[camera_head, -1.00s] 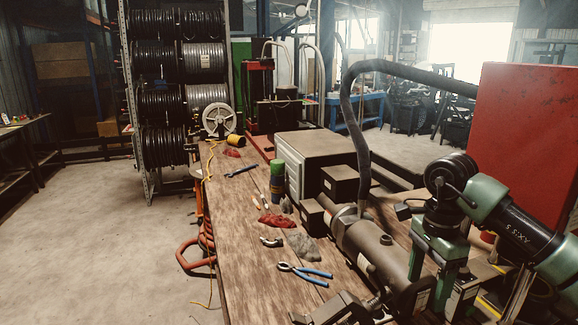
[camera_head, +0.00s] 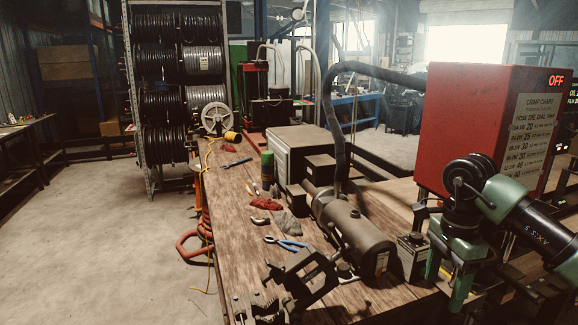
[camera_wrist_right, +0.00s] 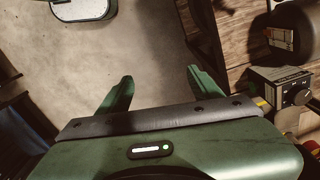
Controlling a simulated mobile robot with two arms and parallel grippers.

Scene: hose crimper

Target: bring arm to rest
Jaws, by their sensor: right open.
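My right arm enters the head view from the right, in green and black. Its green right gripper (camera_head: 447,283) points downward, with its two fingers apart and nothing between them. It hangs in front of the wooden bench's right part, beside a small dark box with a knob (camera_head: 412,250). In the right wrist view the open fingers (camera_wrist_right: 160,84) show bare concrete floor between and beyond them. My left arm and gripper are not in view.
The red crimper cabinet (camera_head: 465,120), with a chart and an "OFF" display, stands behind my right arm. A grey cylinder (camera_head: 355,238) and dark clamp-like metal parts (camera_head: 305,280) occupy the wooden bench (camera_head: 235,225). Blue-handled pliers (camera_head: 288,243) lie there. The floor (camera_head: 110,235) at left is clear.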

